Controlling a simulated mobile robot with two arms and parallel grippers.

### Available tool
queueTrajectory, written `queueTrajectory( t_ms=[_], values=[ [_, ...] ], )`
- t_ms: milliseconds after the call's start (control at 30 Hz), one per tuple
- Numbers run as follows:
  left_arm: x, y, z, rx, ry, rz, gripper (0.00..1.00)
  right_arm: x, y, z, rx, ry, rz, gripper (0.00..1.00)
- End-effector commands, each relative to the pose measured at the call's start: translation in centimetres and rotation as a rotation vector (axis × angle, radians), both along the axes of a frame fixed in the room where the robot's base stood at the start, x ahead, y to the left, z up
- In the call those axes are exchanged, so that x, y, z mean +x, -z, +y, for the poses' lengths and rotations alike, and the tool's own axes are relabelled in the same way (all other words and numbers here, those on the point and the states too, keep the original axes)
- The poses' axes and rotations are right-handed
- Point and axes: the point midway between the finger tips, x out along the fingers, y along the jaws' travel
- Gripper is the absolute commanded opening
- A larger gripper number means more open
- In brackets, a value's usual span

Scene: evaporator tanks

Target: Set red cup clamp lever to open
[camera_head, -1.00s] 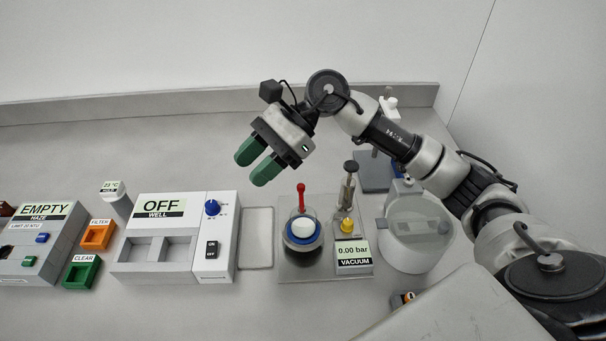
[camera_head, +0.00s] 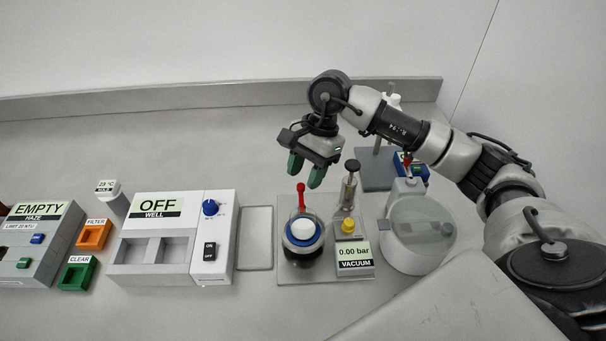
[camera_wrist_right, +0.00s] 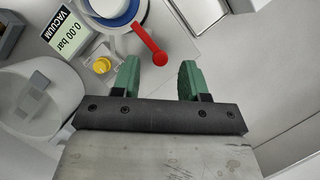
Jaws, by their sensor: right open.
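The red clamp lever (camera_head: 301,196) stands up behind a cup (camera_head: 302,230) with a white top and blue ring on the vacuum plate. My right gripper (camera_head: 305,180) is open with green fingers pointing down, close above and behind the lever in the head view. In the right wrist view the lever (camera_wrist_right: 150,48) reaches from the blue ring toward the gap between the fingers (camera_wrist_right: 161,75). Whether lever and finger touch cannot be told. My left gripper is not in view.
The vacuum gauge (camera_head: 354,256), yellow knob (camera_head: 348,226) and a metal plunger (camera_head: 350,185) stand right of the cup. A round clear-lidded vessel (camera_head: 418,235) is farther right. The well heater (camera_head: 165,240) is at the left.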

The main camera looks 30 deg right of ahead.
Motion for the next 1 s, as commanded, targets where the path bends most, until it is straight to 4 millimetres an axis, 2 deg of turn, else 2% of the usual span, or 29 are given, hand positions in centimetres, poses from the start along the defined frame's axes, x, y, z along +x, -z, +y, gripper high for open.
queueTrajectory(
  t_ms=[200,467,500,767,800,1000],
  values=[
    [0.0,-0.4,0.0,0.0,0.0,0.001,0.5,-0.2,1.6,0.7,0.001,0.0,-0.001,0.44],
    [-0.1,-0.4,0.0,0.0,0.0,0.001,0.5,-0.2,1.8,0.7,0.001,0.001,-0.002,0.44],
    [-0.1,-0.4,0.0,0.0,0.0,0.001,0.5,-0.2,1.8,0.7,0.002,0.001,-0.001,0.42],
    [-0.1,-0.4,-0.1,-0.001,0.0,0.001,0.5,-0.2,1.8,0.7,0.002,0.001,-0.001,0.02],
    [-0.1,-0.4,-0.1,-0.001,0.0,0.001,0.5,-0.2,1.8,0.7,0.002,0.001,-0.001,0.0],
    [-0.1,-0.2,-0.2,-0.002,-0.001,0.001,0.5,-0.2,1.9,0.7,0.002,0.012,-0.002,0.0]
  ],
)
